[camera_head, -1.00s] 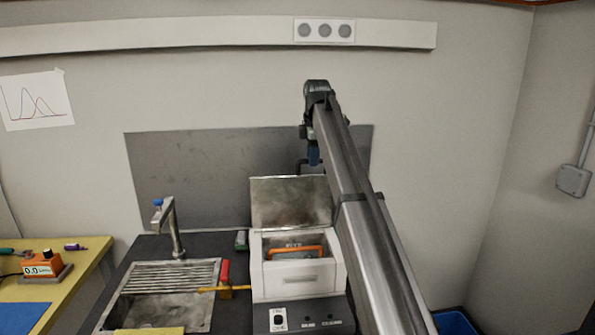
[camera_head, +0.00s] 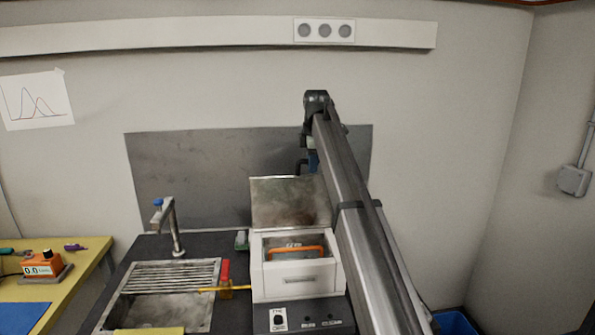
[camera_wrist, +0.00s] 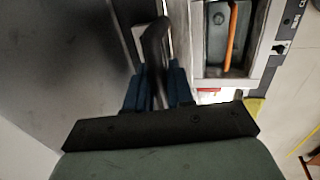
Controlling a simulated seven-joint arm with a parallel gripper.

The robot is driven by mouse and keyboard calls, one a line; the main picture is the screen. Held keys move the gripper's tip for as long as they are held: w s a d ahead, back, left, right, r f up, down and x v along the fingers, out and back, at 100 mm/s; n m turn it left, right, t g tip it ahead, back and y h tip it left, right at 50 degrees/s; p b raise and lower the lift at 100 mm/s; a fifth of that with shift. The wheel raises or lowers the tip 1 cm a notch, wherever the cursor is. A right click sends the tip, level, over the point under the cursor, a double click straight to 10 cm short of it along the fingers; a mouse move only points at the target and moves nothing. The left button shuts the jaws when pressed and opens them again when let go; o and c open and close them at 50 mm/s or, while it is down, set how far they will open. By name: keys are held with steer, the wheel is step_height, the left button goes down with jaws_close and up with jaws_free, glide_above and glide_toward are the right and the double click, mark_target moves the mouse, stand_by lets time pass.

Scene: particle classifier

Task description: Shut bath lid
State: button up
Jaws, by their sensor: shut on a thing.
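The bath (camera_head: 290,284) is a white box at the right of the dark counter, with an orange-handled item (camera_head: 295,251) inside its open basin. Its metal lid (camera_head: 285,202) stands upright at the back edge, open. My gripper (camera_head: 308,163) is at the upper right of the lid, partly hidden by my arm. In the wrist view, the blue fingers of my gripper (camera_wrist: 160,88) are shut on a dark curved handle (camera_wrist: 155,45), which seems to be the lid's handle. The basin (camera_wrist: 216,40) opens to the right of the fingers there.
A sink (camera_head: 165,308) with a drain rack and a tap (camera_head: 174,230) lies left of the bath. A red-and-yellow tool (camera_head: 225,283) lies between them. The yellow table (camera_head: 80,268) at far left holds an orange meter (camera_head: 42,264). A metal panel (camera_head: 200,165) backs the counter.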

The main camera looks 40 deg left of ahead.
steer(key=shift+s+d, duration=1.2)
steer(key=shift+s+d+f, duration=0.2)
steer(key=shift+s+d, duration=0.4)
steer(key=shift+s+d+f, duration=0.15)
steer(key=shift+s+d, duration=0.45)
steer(key=shift+s+d+f, duration=0.3)
steer(key=shift+s+d, duration=0.3)
steer(key=shift+s+d+f, duration=0.25)
steer(key=shift+s+d, duration=0.4)
